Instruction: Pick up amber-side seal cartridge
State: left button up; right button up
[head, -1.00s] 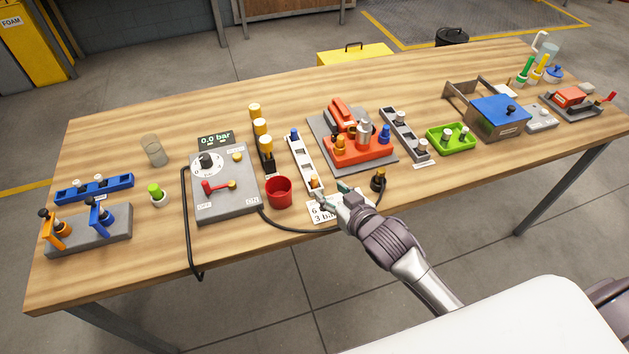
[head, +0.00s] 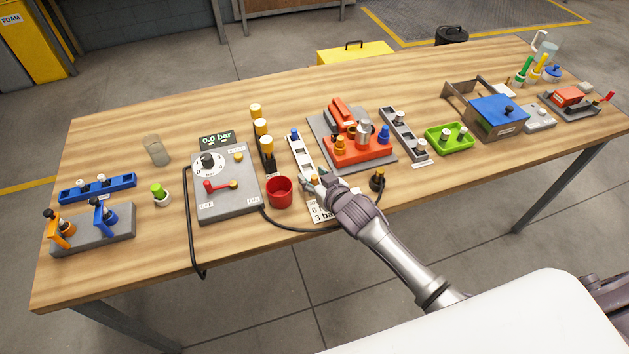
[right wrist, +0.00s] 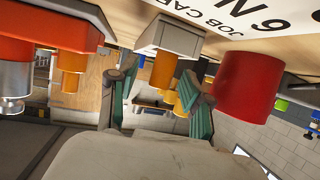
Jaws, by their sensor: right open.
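The white rack (head: 300,160) lies mid-table. A blue-topped piece (head: 295,135) stands at its far end. The amber seal cartridge (right wrist: 162,70) shows in the right wrist view at the near end of the rack (right wrist: 170,38), which appears upside down there. My right gripper (head: 312,184) is at this near end and largely hides the cartridge in the head view. In the right wrist view my right gripper (right wrist: 160,103) is open, with the cartridge seen between its two fingers. I cannot tell whether they touch it. My left gripper is not in view.
A red cup (head: 279,193) stands close left of my right gripper. A job card (head: 322,213) lies under the wrist. The orange fixture (head: 355,150) is behind to the right, and a black hose (head: 300,229) runs along the front. The grey pressure box (head: 225,195) stands left.

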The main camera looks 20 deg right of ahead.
grip_shut()
